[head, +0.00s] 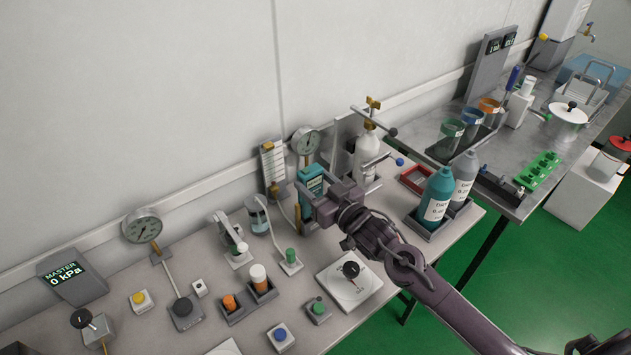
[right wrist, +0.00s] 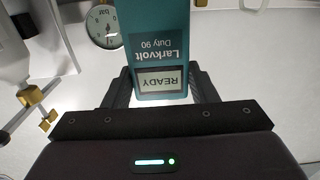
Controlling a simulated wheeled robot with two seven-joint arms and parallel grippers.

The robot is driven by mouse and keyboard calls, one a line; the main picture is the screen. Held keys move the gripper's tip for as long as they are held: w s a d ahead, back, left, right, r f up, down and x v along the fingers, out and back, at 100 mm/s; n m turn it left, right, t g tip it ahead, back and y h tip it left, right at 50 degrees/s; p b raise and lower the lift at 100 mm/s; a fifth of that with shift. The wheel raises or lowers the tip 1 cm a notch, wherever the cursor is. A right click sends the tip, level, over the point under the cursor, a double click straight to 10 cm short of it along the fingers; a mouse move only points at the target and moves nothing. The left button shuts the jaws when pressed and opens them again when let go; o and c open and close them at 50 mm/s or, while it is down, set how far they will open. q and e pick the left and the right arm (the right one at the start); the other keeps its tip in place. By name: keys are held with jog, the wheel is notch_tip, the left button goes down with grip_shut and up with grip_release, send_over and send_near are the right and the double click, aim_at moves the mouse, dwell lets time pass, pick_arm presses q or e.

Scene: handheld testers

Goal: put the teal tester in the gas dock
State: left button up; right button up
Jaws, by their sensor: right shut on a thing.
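The teal tester (head: 311,178) stands about upright near the back of the bench. In the right wrist view the tester (right wrist: 159,45) appears upside down, with "Larkvolt Duty 90" on it and a screen reading "READY". My right gripper (head: 318,204) is shut on it, one finger on each side. A white gas cylinder (head: 367,150) with a brass valve stands just right of the tester, by a grey upright panel. I cannot tell which part there is the gas dock, or whether the tester's base touches anything. My left gripper is not in view.
A round gauge (head: 305,140) and a flow-tube panel (head: 272,163) stand behind and left of the tester. Teal and grey bottles (head: 437,193) sit in a tray to the right. A white plate with a black knob (head: 349,284) lies in front.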

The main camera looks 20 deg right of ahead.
jog(key=shift+f+b, duration=1.6)
jog(key=shift+f, duration=0.9)
jog(key=o, duration=1.3)
jog(key=shift+c, duration=0.2)
jog(key=shift+f, duration=0.1)
notch_tip(320, 180, up, 20)
jog(key=shift+p, duration=0.3)
